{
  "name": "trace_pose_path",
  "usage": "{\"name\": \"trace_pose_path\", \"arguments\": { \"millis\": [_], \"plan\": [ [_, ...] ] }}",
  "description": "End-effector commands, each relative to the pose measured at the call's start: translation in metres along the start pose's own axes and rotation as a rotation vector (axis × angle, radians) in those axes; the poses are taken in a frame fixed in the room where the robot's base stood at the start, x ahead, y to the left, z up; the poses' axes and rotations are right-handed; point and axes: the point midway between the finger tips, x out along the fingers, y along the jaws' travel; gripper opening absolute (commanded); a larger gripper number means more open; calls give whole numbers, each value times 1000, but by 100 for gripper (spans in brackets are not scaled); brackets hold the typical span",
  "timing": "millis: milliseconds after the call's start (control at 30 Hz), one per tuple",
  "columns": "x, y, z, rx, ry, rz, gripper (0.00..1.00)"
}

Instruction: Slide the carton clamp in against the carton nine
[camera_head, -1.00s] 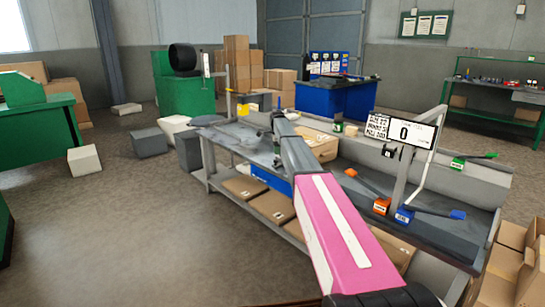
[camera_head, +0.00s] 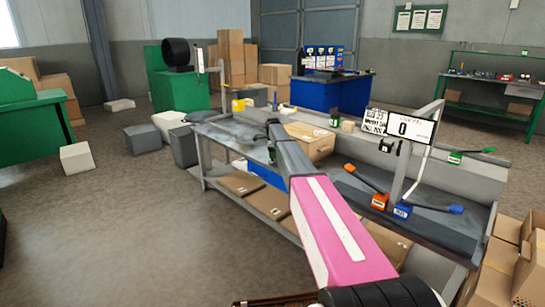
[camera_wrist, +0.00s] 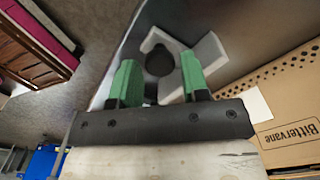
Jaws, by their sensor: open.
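In the wrist view my gripper (camera_wrist: 159,72) is open, its two green fingers apart with nothing held between them. Just beyond the fingertips is a pale grey forked piece (camera_wrist: 208,55) around a dark round knob; it may be the carton clamp, but I cannot tell for sure. A brown carton marked "Bittervane" (camera_wrist: 292,128) lies to the right, apart from the fingers. No number nine is readable. My gripper's fingers are not clear there.
A green-handled tool (camera_head: 455,157) is behind. Cartons (camera_head: 497,275) stack at lower right.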

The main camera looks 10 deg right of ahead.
Motion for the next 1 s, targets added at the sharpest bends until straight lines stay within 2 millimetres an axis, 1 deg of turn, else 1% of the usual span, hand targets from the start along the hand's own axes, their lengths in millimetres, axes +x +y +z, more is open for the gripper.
{"name": "trace_pose_path", "arguments": {
  "millis": [100,333,367,400,467,500,633,733,1000],
  "plan": [
    [7,0,0,0,0,-1,42],
    [8,0,0,0,0,-1,42],
    [8,0,0,0,0,-1,35],
    [8,0,0,0,0,-1,22],
    [8,0,0,0,0,-1,3],
    [8,0,0,0,0,-1,0],
    [8,-2,-2,0,0,-1,0],
    [8,-11,-9,1,0,-1,0],
    [8,-51,-47,1,0,-1,0]
  ]
}}
